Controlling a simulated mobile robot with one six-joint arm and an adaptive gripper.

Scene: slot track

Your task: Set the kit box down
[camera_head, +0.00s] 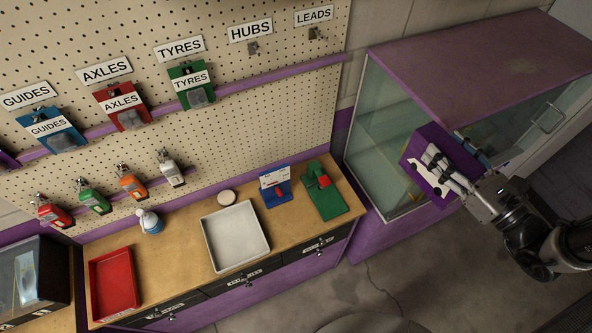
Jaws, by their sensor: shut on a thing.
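The kit box (414,156) is purple with a white car shape on the side facing the camera. It is held tilted in front of the glass cabinet (385,125) at the right. My gripper (436,160) is shut on the box, with its pale fingers across the box's face and hiding part of it. The arm reaches in from the right edge. I cannot tell how far the box is from the cabinet glass.
A wooden bench (180,238) along the pegboard (240,110) carries a white tray (267,243), a red tray (134,293), a blue stand (277,196) and a green stand (330,203). Hung packs and bottles line the pegboard. Bare floor (400,268) lies in front.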

